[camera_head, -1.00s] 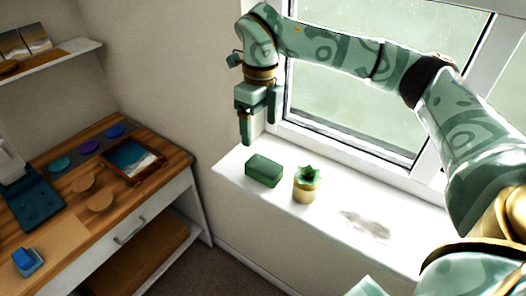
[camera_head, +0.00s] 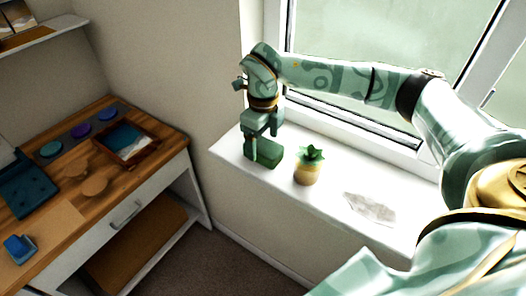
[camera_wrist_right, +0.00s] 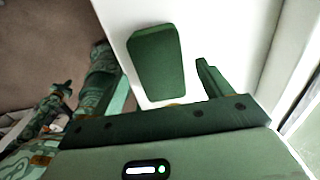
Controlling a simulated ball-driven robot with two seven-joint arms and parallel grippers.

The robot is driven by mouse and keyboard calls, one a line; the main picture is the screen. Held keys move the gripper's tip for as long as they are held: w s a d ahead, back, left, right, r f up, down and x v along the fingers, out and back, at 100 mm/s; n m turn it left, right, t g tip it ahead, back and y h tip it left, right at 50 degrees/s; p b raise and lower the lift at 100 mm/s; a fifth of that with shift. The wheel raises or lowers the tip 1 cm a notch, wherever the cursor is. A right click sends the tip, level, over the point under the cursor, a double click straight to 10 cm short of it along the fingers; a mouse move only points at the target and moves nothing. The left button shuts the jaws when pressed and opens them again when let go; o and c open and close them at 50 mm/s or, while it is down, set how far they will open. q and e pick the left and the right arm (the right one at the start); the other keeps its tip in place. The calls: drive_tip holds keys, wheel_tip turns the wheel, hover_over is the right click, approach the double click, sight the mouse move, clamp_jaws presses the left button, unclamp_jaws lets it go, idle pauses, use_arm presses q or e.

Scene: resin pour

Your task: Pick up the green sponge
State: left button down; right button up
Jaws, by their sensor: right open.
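The green sponge (camera_head: 267,156) is a dark green block lying on the left end of the white window sill (camera_head: 335,180). My right gripper (camera_head: 264,145) is open and points down at the sponge, overlapping part of it in the head view. In the right wrist view the sponge (camera_wrist_right: 157,62) lies ahead of the gripper, with one finger (camera_wrist_right: 207,78) to its right and a gap of white sill between them. I cannot tell whether either finger touches the sponge. My left gripper does not show clearly in any view.
A small potted succulent (camera_head: 308,166) stands on the sill just right of the sponge. A greyish crumpled patch (camera_head: 370,208) lies farther right. The window is behind the sill. A wooden desk (camera_head: 60,215) with coasters and a framed picture (camera_head: 127,142) stands at the left.

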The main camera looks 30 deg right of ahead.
wheel_tip(320, 180, down, 3)
drive_tip(key=shift+d+r, duration=0.1)
drive_tip(key=shift+r, duration=0.1)
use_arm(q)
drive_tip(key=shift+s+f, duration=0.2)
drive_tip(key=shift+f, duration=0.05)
use_arm(e)
drive_tip(key=shift+c, duration=0.4)
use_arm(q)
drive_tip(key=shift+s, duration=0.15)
use_arm(e)
drive_tip(key=c, duration=1)
drive_tip(key=shift+o, duration=0.2)
drive_tip(key=shift+r, duration=0.15)
